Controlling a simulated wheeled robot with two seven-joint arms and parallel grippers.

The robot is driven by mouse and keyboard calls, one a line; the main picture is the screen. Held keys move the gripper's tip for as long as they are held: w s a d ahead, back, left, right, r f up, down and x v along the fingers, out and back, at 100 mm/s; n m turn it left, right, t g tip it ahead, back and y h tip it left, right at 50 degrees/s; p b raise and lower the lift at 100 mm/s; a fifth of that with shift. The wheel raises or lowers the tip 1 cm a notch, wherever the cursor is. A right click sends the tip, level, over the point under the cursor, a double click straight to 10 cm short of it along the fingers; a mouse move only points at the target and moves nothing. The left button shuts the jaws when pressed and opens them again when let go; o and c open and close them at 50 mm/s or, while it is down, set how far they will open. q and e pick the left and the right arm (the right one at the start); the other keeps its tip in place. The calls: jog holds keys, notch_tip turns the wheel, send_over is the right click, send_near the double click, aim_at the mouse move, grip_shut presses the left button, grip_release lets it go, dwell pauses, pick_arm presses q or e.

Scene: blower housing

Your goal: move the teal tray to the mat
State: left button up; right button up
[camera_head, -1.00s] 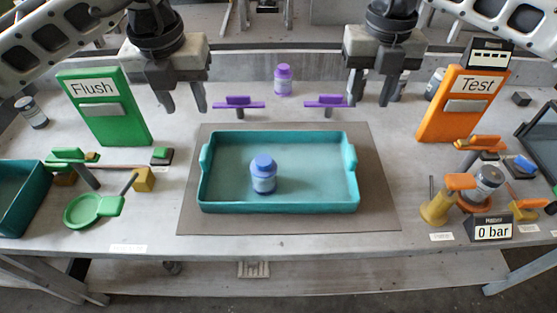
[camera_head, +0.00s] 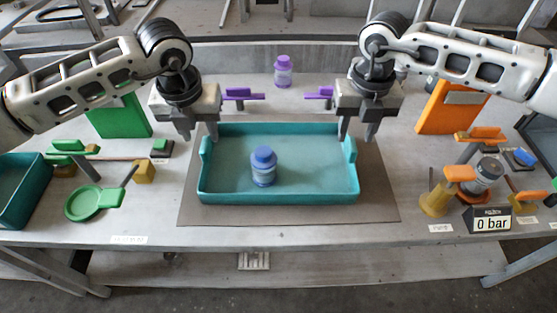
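The teal tray (camera_head: 280,198) lies flat on the grey mat (camera_head: 383,205), with a raised grip at each end. A blue-capped bottle (camera_head: 263,168) stands upright inside it. My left gripper (camera_head: 200,138) points down at the tray's left end, its fingers apart near the left grip. My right gripper (camera_head: 357,136) points down at the right end, its fingers apart near the right grip. Both look empty; I cannot tell whether either touches the tray.
A purple bottle (camera_head: 283,71) stands behind, between two purple handles. A green panel (camera_head: 120,118) and green pan (camera_head: 90,202) are at left, beside another teal tray (camera_head: 22,205).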

aim_at(204, 143)
pick_arm(q)
jog(key=shift+w+f, duration=0.2)
jog(key=shift+f, duration=1.05)
jog(key=shift+w+f, duration=0.15)
jog(key=shift+f, duration=1.1)
pick_arm(e)
jog(key=shift+f, duration=2.5)
pick_arm(q)
grip_shut()
pick_arm(e)
grip_shut()
pick_arm(q)
jog(key=shift+r, duration=0.1)
